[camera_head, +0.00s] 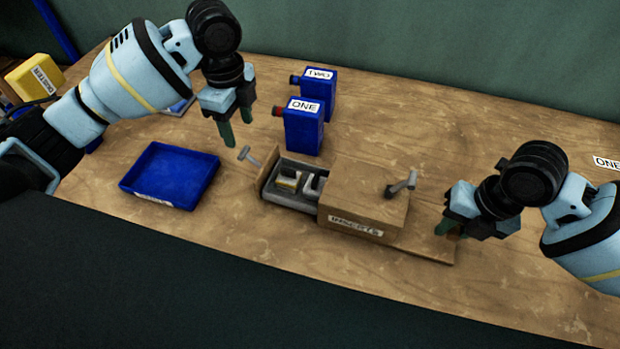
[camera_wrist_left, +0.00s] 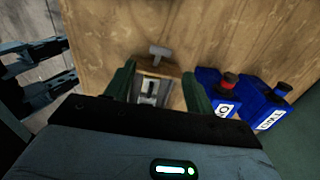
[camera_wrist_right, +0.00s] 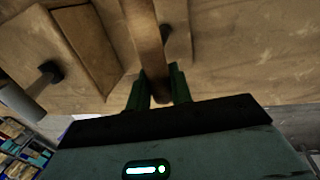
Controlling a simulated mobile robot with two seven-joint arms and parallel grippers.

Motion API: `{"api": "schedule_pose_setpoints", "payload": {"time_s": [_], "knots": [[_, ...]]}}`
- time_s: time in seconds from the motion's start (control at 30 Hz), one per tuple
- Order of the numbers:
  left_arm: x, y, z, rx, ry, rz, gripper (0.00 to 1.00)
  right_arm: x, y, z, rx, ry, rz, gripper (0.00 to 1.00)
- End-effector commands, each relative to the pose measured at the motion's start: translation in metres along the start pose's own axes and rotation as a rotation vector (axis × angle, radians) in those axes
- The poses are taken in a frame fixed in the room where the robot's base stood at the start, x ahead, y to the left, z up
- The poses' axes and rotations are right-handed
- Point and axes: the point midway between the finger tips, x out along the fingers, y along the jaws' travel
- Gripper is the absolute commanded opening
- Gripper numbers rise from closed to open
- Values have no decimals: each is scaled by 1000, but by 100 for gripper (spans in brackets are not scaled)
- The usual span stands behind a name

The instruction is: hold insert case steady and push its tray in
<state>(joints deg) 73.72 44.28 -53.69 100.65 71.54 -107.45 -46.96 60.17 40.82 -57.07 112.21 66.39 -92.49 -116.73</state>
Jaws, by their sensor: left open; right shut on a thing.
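The wooden insert case (camera_head: 350,212), labelled INSERTS, lies on the bench. Its tray (camera_head: 290,199) is pulled out to the left, with grey and pale inserts inside and a grey T-shaped handle (camera_head: 248,156) at its outer end. My left gripper (camera_head: 236,130) is open and empty above and left of the tray handle; the tray (camera_wrist_left: 152,92) shows beyond its fingers in the left wrist view. My right gripper (camera_head: 450,226) is at the case's right end. In the right wrist view its fingers are shut on a wooden bar (camera_wrist_right: 148,45), seemingly part of the case.
A grey T-handle (camera_head: 402,183) stands on the case top. Blue bottles labelled ONE (camera_head: 303,128) and TWO (camera_head: 318,90) stand behind the tray. An empty blue bin (camera_head: 170,175) lies left of it. A yellow container (camera_head: 35,78) is at the far left. The bench front is clear.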

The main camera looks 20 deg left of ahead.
Motion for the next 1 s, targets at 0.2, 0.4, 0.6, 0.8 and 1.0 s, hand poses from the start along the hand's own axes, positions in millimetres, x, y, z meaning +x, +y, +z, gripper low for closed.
{"api": "schedule_pose_setpoints", "payload": {"time_s": [0.2, 0.4, 0.6, 0.8, 1.0], "knots": [[30, 1, 0, -1, -1, 5, 55, 1, 0, 0, 0, 2, -2, 0], [56, 1, 0, -2, -1, 5, 55, 1, 0, 0, 0, 3, -2, 0], [80, 1, 0, -1, 0, 4, 55, 1, 0, -1, 0, 3, -2, 0], [96, 1, 0, 0, 0, 3, 55, 1, 0, -1, 0, 3, -2, 0], [103, 0, 0, -1, 0, 1, 55, 1, 0, -1, 0, 3, -2, 0]]}}
